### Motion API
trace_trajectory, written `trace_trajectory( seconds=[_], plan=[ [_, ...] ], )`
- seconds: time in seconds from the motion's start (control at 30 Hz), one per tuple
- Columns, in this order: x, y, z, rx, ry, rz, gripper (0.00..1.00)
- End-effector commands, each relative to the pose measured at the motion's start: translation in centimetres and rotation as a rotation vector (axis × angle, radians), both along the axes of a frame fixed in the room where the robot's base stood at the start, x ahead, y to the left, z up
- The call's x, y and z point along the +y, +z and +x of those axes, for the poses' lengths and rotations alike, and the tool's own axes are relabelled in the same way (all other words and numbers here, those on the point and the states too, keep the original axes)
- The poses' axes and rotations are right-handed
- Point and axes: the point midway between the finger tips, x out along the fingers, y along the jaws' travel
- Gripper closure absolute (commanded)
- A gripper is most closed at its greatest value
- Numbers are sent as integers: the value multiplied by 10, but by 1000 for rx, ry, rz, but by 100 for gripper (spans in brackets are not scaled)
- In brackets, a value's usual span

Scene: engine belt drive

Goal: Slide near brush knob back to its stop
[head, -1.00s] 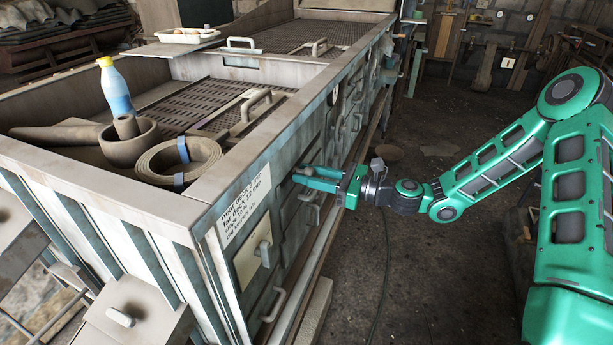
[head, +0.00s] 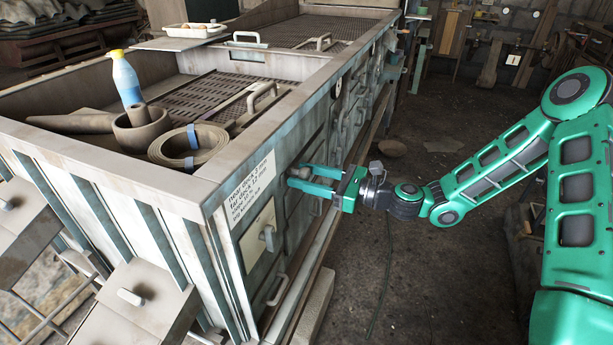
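My green gripper (head: 296,176) is beside the right side wall of the long metal machine (head: 190,192), pointing left at it. Its two fingers are apart, one above the other. A small grey part shows near the fingertips; I cannot tell whether it is the near brush knob or whether the fingers touch it. A pale plate (head: 255,229) with a grey knob (head: 268,237) sits on the same wall, nearer to me, below a printed label (head: 250,190). No knob in view is clearly marked as the near brush knob.
On the machine's top are a blue bottle (head: 126,82), a bowl (head: 140,136) and a coiled belt (head: 188,146). Handles stick out along the side wall, including a low one (head: 276,291). The floor (head: 425,285) to the right is mostly clear.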

Motion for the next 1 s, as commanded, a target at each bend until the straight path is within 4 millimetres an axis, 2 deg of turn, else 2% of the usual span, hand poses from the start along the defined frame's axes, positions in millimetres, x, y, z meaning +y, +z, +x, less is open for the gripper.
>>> trace_trajectory(
  seconds=[0.13, 0.23, 0.5, 0.7, 1.0],
  plan=[
    [-4, 0, -2, 0, 1, 0, 53],
    [-15, 0, -6, 0, 1, -1, 53],
    [-63, -1, -22, 1, -2, -1, 53],
    [-90, -1, -32, 2, -2, -2, 53],
    [-102, -1, -37, 1, 0, 0, 53]
  ],
)
